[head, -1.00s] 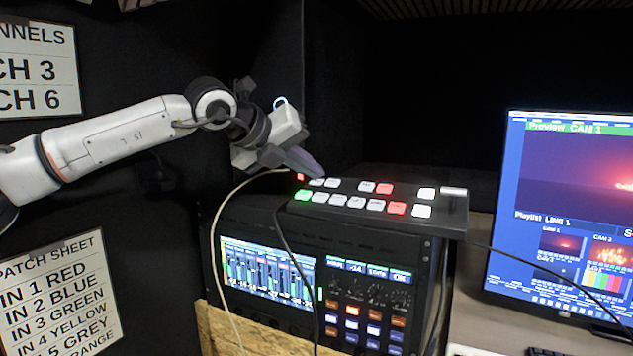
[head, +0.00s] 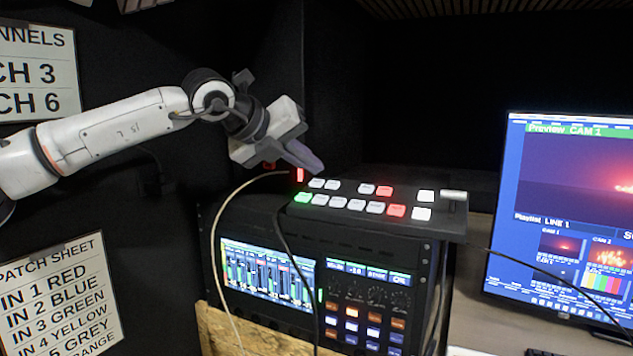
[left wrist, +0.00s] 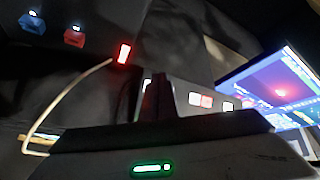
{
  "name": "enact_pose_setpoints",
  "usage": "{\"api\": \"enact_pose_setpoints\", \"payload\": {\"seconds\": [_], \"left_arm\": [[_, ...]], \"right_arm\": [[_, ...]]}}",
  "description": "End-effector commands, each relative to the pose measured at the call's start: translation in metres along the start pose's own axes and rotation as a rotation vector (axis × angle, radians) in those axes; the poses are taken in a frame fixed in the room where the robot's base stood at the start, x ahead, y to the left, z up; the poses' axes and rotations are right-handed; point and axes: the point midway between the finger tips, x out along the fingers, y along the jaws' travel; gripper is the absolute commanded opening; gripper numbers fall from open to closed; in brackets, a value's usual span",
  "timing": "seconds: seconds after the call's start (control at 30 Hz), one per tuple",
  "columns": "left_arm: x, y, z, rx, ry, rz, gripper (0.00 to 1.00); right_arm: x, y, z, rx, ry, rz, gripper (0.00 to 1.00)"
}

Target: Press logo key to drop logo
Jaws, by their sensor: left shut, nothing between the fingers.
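The switcher panel (head: 452,222) lies on top of the rack unit, with two rows of lit keys. In the back row are two white keys at the left (head: 324,184), another white key, a red key (head: 384,191) and a white one at the right. The front row starts with a green key (head: 303,197) and has a red key (head: 396,210) near its right end. I cannot read which is the logo key. My left gripper (head: 317,167) is shut and empty, its tip just above the panel's back left corner. The keys show partly behind it in the left wrist view (left wrist: 206,101).
A red light (head: 300,175) glows at the panel's back left. A pale cable (head: 216,240) and a black cable hang in front of the rack unit (head: 430,262). A monitor (head: 575,215) showing "Preview CAM 1" stands at the right.

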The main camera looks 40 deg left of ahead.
Motion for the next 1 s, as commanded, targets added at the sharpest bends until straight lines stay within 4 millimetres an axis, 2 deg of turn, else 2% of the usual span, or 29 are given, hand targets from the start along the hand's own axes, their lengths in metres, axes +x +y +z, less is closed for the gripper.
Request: {"api": "enact_pose_setpoints", "payload": {"seconds": [0.57, 1.0], "left_arm": [[-0.034, -0.025, 0.025, 0.001, -0.001, 0.0, 0.0], [-0.035, -0.025, 0.025, 0.0, 0.0, 0.0, 0.0]], "right_arm": [[-0.017, -0.002, -0.017, 0.0, 0.0, 0.0, 0.0], [-0.017, -0.002, -0.016, 0.0, 0.0, 0.0, 0.0]]}}
